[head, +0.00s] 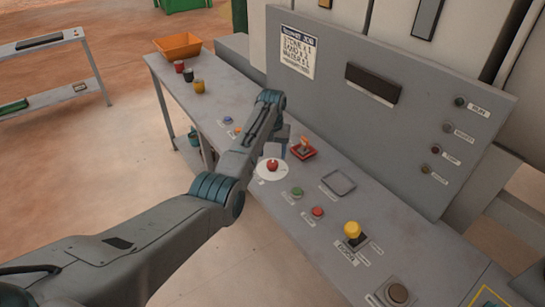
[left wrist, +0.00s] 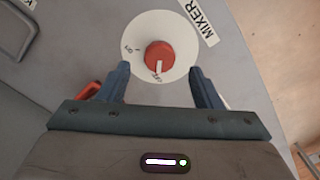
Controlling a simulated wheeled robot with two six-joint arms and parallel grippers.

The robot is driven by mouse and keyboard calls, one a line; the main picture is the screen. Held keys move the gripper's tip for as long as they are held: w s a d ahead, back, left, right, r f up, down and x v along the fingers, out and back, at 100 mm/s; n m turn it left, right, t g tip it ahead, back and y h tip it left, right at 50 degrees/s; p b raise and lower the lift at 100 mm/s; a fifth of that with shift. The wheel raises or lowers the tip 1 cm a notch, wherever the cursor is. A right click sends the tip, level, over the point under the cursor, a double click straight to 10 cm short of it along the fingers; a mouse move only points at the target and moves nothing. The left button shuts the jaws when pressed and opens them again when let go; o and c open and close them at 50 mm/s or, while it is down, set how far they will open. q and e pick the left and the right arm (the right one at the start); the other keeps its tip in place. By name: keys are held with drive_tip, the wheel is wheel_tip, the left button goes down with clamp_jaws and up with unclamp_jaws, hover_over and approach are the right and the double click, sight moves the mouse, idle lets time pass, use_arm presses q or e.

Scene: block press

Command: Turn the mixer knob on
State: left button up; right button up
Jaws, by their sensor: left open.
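The mixer knob (head: 272,165) is a red round knob on a white dial disc (head: 263,176) on the console top. In the left wrist view the knob (left wrist: 158,52) carries a white pointer line directed down at the OFF mark. In the head view my left arm hides part of the gripper. My right gripper is not in view.
A red-based switch (head: 303,149) stands close beside the knob. A green button (head: 297,192), a red button (head: 317,212) and a yellow knob (head: 352,230) lie along the console. An upright grey panel (head: 400,120) rises behind. An orange bin (head: 178,46) stands at the far end.

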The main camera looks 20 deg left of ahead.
sight(272, 162)
use_arm(q)
drive_tip(key=f, duration=0.3)
drive_tip(key=shift+w+f, duration=0.15)
drive_tip(key=shift+w, duration=0.1)
drive_tip(key=shift+s+f, duration=0.1)
drive_tip(key=shift+f, duration=0.5)
drive_tip(key=shift+c, duration=0.5)
drive_tip(key=c, duration=0.9)
drive_tip(key=shift+m, duration=0.3)
drive_tip(key=m+p, duration=0.1)
drive_tip(key=m, duration=0.2)
drive_tip(key=shift+m, duration=0.3)
drive_tip(key=m+p, duration=0.1)
drive_tip(key=m, duration=0.2)
drive_tip(key=shift+m, duration=0.4)
drive_tip(key=m, duration=0.3)
drive_tip(key=shift+m+p, duration=0.3)
drive_tip(key=m, duration=0.3)
drive_tip(key=shift+m, duration=1.6)
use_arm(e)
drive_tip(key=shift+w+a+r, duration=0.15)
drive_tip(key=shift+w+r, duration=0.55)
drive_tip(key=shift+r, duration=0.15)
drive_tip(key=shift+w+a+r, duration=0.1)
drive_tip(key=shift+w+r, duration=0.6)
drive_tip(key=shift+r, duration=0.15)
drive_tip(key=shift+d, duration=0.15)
